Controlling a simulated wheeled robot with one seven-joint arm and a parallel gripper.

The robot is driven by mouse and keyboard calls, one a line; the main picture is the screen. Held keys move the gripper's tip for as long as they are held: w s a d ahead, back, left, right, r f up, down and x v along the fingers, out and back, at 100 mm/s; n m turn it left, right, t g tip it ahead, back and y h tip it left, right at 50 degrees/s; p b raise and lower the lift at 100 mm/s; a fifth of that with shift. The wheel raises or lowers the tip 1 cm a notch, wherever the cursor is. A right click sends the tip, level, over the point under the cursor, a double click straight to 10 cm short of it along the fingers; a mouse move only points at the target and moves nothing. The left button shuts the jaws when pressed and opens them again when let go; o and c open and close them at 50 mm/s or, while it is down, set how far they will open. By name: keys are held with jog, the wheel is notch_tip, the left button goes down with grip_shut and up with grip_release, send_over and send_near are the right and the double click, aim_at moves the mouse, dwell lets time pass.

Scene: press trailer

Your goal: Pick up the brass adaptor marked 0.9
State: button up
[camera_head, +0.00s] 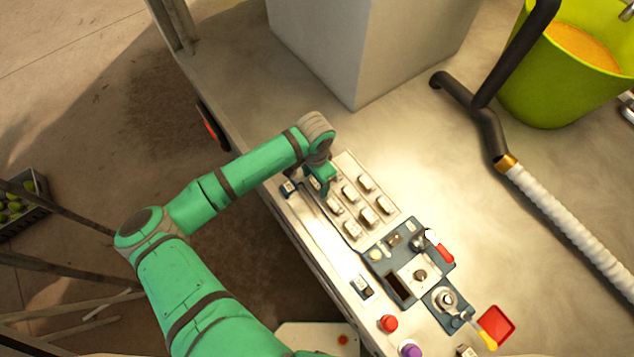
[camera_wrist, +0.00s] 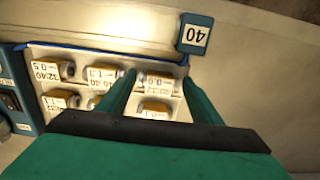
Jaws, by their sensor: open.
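Several brass adaptors with pale labels sit in rows on a light tray (camera_head: 392,208). In the wrist view, the adaptor at the right end of the upper row (camera_wrist: 158,82) has a small label that seems to read 0.9, though it is hard to make out. My gripper (camera_wrist: 159,78) is open, with one green finger on each side of that adaptor in the picture. I cannot tell whether the fingers touch it. The lower adaptors are partly hidden by my gripper. In the head view, my gripper (camera_head: 322,182) is over the tray's upper left corner and hides what is there.
A blue block marked 40 (camera_wrist: 195,34) stands just beyond the tray corner. A dark control panel (camera_head: 408,262) with knobs and a red lever is beside the tray. A grey box (camera_head: 365,50), a green bucket (camera_head: 545,90) and a white hose (camera_head: 570,215) stand farther off.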

jog(key=shift+d+f, duration=0.1)
jog(key=shift+f, duration=0.05)
jog(key=shift+c, duration=0.6)
jog(key=c, duration=0.8)
